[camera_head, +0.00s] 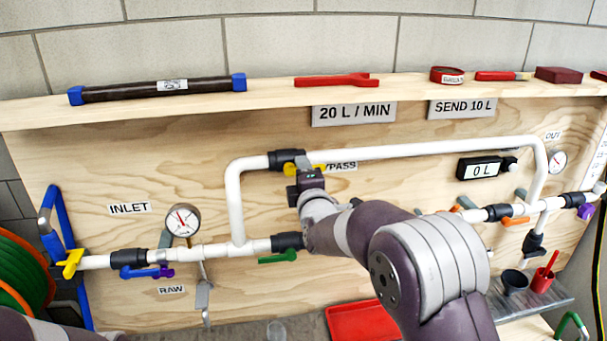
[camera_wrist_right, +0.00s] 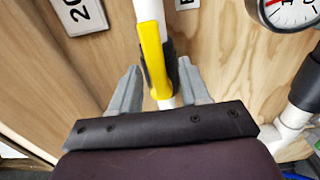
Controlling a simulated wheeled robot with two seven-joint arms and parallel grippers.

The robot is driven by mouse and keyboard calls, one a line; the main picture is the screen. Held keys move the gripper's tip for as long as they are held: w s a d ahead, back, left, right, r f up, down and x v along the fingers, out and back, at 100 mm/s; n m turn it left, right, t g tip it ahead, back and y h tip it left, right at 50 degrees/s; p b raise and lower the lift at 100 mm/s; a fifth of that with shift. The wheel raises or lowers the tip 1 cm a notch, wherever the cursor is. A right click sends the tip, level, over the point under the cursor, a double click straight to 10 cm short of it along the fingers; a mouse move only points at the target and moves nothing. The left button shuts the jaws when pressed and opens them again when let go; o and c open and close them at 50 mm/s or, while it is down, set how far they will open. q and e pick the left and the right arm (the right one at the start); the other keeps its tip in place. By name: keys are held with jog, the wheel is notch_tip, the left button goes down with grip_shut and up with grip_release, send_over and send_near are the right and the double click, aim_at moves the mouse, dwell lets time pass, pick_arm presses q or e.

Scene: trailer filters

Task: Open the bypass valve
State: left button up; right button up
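The bypass valve (camera_head: 284,159) is a black body on the upper white pipe, left of the partly covered BYPASS label (camera_head: 341,166). Its yellow handle (camera_head: 290,168) lies roughly along the pipe. The handle also shows in the right wrist view (camera_wrist_right: 152,58). My right gripper (camera_head: 306,172) is at the valve and hides part of it. In the right wrist view its grey fingers (camera_wrist_right: 158,88) stand apart, one on each side of the handle and pipe, with visible gaps. I cannot tell how deep the handle sits between them. My left gripper is out of view.
An inlet gauge (camera_head: 183,220), a green-handled valve (camera_head: 278,257) and a blue-handled valve (camera_head: 140,271) sit along the lower pipe. A meter (camera_head: 485,169) reads 0 L. A shelf (camera_head: 270,93) with tools runs above. A red tray (camera_head: 362,322) lies below my right arm.

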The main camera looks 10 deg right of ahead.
jog(key=s+b, duration=0.4)
jog(key=s, duration=0.8)
jog(key=shift+s, duration=0.35)
jog(key=s+a+f+m+g+y, duration=0.1)
jog(key=s+f+m+g, duration=0.25)
jog(key=f, duration=0.25)
jog(key=s+a+f+m+g+y, duration=0.1)
jog(key=s+f+m+g, duration=0.15)
jog(key=f+m, duration=0.35)
jog(key=s+d+f+m+g+h, duration=0.1)
jog(key=s+d+f+m+g, duration=0.2)
jog(key=s, duration=0.5)
jog(key=s+d+f+m+g+h, duration=0.1)
jog(key=s+d+f+m+g, duration=0.3)
jog(key=s+f+g, duration=0.3)
notch_tip(320, 180, down, 3)
jog(key=shift+s+r+m+g, duration=0.1)
jog(key=shift+s+m+g, duration=0.3)
jog(key=shift+s+m, duration=0.4)
